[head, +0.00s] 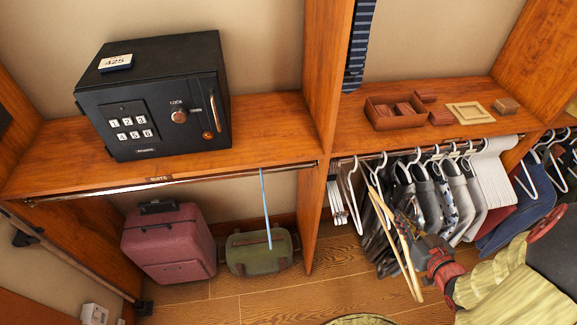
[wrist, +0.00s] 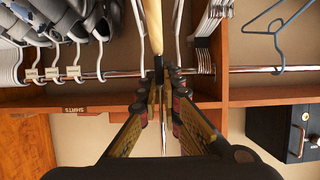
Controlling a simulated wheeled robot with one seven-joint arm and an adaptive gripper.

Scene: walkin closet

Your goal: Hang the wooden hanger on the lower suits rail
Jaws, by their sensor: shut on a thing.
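The wooden hanger (head: 404,252) is a pale wood frame held in front of the shirts bay at the right in the head view. The suits rail (head: 100,191) runs under the left shelf, below a label reading SUITS (head: 158,179). One blue hanger (head: 266,215) hangs near its right end. The rest of that rail is bare.
A wooden divider (head: 322,130) separates the bays. Shirts (head: 430,205) and white hangers (head: 351,190) crowd the right rail. A black safe (head: 150,100) stands on the left shelf (head: 50,165). A pink suitcase (head: 168,245) and green bag (head: 258,252) stand below.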

